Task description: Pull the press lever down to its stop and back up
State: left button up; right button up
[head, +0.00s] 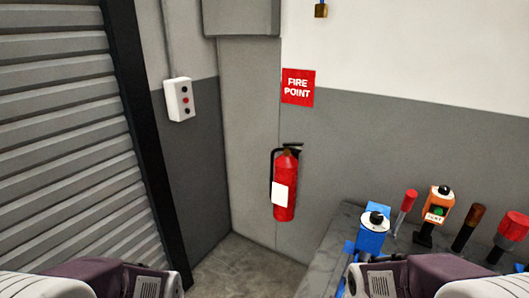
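No press lever can be made out for certain. On the grey bench (341,232) at the lower right stand several upright controls, and I cannot tell whether one of them is the lever. They include a red handle (408,203), a dark brown handle (471,221) and a thick red-headed knob (513,230) near the right edge. Parts of my two arms show along the bottom edge, left and right. Neither gripper's fingers are in the picture.
A blue unit with a knob (372,236) and an orange control box (438,204) are on the bench. A red fire extinguisher (285,200) hangs in the corner under a FIRE POINT sign (298,87). A roller shutter (60,130) is left. Bare floor (245,268) lies between.

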aim_at(408, 203)
jog(key=l+z, duration=0.15)
jog(key=z, duration=0.2)
jog(key=l+z, duration=0.1)
jog(key=z, duration=0.25)
jog(key=i+l+z, duration=0.1)
jog(key=z, duration=0.25)
